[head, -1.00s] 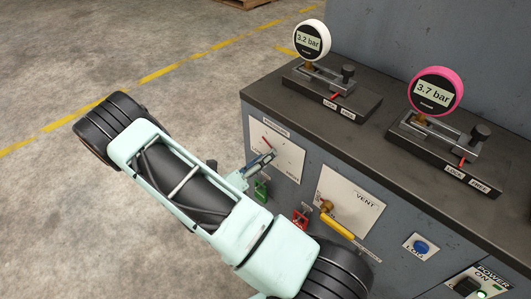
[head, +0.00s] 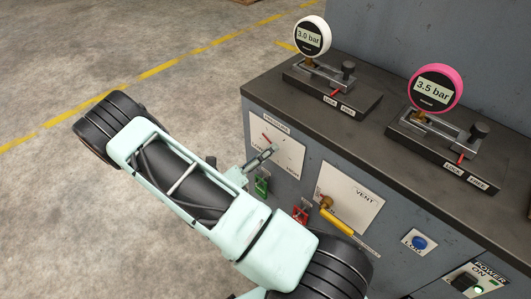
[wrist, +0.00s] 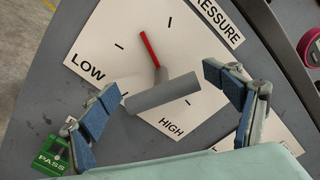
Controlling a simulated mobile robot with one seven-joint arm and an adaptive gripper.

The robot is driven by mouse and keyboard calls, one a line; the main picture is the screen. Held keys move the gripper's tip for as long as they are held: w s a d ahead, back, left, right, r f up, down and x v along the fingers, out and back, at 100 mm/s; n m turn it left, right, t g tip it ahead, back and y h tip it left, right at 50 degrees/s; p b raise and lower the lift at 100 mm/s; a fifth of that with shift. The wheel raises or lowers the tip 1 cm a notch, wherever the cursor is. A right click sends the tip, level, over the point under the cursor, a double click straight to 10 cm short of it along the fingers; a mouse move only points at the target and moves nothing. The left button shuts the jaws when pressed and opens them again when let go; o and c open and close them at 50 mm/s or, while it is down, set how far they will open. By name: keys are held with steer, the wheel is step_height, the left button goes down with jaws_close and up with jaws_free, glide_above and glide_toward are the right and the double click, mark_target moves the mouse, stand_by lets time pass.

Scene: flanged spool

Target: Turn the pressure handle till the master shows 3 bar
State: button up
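The pressure handle (wrist: 165,92) is a grey bar with a red pointer (wrist: 148,48) on a white plate marked LOW and HIGH. The pointer lies between two ticks on the upper part of the dial. My gripper (wrist: 162,85) is open, with its blue-padded fingers at either end of the bar. The left finger is close to the bar's end; I cannot tell whether it touches. In the head view my gripper (head: 257,160) is at the pressure plate (head: 285,140). The white gauge (head: 312,37) reads 3.0 bar and the pink gauge (head: 435,87) reads 3.5 bar. Neither is visibly labelled master.
Right of the pressure plate is a VENT plate with a yellow-handled valve (head: 337,222). Green (head: 262,186) and red (head: 301,214) tags hang below. A blue button (head: 419,243) and a power switch (head: 465,282) are further right. Open floor lies left of the bench.

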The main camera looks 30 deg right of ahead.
steer(key=v, duration=1.2)
steer(key=shift+r, duration=0.1)
